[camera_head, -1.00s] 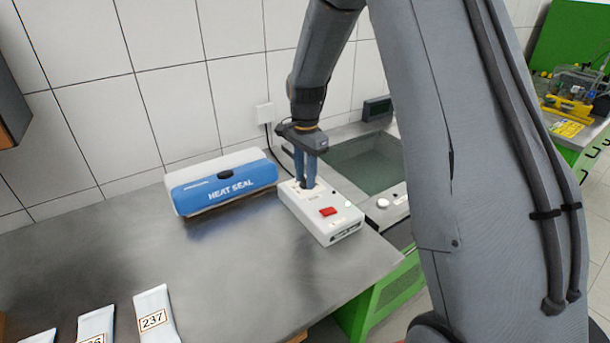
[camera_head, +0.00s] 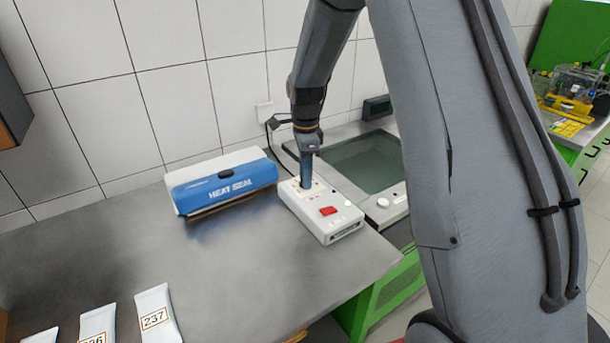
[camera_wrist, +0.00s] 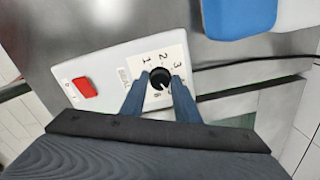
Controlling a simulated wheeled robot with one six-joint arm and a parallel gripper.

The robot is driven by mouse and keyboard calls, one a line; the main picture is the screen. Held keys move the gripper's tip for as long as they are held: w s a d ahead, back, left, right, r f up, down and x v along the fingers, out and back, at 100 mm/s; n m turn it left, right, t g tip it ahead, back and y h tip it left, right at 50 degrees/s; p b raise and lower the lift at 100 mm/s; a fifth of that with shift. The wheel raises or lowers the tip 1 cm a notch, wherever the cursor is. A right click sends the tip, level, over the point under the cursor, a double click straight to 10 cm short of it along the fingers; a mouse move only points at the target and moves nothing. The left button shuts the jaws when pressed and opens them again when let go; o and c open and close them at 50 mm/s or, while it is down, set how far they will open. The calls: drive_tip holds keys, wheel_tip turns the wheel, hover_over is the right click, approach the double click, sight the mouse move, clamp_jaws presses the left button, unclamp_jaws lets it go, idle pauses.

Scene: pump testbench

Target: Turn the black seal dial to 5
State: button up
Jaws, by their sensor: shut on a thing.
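The black seal dial (camera_wrist: 159,77) sits on the white control box (camera_wrist: 116,72), on a white scale plate. The digits 1, 2, 3 and 6 can be read around it. A light mark on the dial points toward the lower right in the wrist view, near the right finger; the digit there is partly hidden. My gripper (camera_wrist: 158,83) points down with one finger on each side of the dial and is shut on it. In the head view my gripper (camera_head: 306,184) stands at the back end of the control box (camera_head: 318,217), and its fingers hide the dial.
A red switch (camera_head: 328,211) is on the front part of the box. The blue and white heat sealer (camera_head: 222,182) lies to its left. A glass-topped unit (camera_head: 365,163) stands to the right. Numbered pouches (camera_head: 154,312) lie at the table's front; the middle is clear.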

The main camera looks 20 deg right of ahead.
drive_tip(key=o, duration=1)
drive_tip(key=shift+o, duration=0.2)
drive_tip(key=shift+r, duration=0.15)
drive_tip(key=shift+r+b, duration=1.05)
drive_tip(key=shift+r, duration=2.75)
